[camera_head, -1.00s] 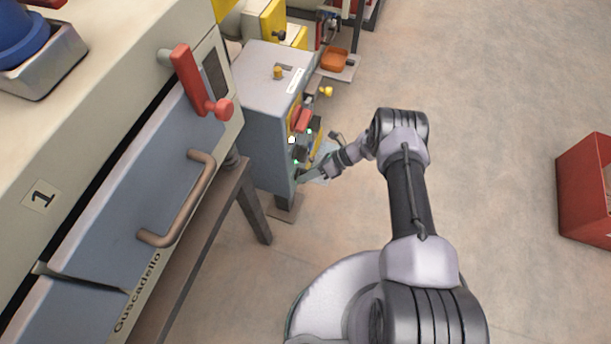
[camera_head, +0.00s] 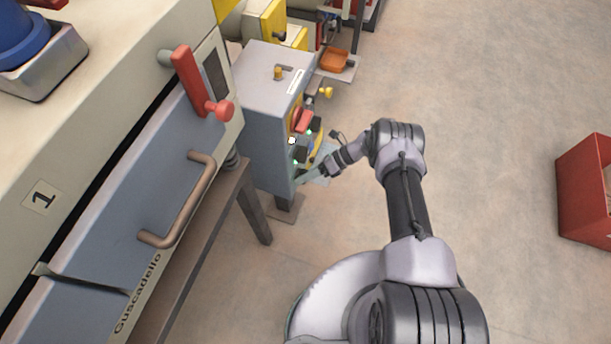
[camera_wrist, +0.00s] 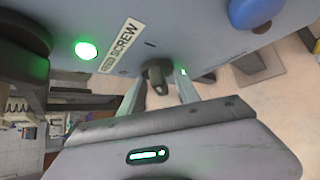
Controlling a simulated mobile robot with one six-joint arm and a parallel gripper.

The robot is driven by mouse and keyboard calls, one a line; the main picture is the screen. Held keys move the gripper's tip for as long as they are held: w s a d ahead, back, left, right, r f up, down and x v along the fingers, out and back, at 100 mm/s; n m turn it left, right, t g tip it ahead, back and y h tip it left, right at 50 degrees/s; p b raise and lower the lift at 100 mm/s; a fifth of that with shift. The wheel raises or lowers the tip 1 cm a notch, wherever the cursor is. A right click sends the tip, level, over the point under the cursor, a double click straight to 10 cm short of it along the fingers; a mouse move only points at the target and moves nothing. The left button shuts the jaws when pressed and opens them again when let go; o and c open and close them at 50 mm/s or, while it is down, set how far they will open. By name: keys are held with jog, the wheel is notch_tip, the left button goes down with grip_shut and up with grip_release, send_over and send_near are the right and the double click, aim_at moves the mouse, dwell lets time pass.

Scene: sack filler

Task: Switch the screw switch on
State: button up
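The screw switch (camera_wrist: 157,74) is a dark rotary knob on the grey panel, beside a label reading SCREW (camera_wrist: 122,46) in the wrist view. My gripper (camera_wrist: 161,82) has its two pale fingers apart, one on each side of the knob, with the tips close to the panel. I cannot tell whether either finger touches the knob. A round lamp (camera_wrist: 86,50) left of the label glows green. In the head view my gripper (camera_head: 311,177) is at the lower front of the grey control cabinet (camera_head: 262,125), and the knob cannot be made out there.
A blue knob (camera_wrist: 256,12) sits on the panel to the right, and a dark round part (camera_wrist: 22,45) to the left. A large machine (camera_head: 110,150) fills the left. A red bin (camera_head: 588,185) stands right, with open floor between.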

jog(key=p+v, duration=0.1)
jog(key=v, duration=1.6)
jog(key=shift+r, duration=0.2)
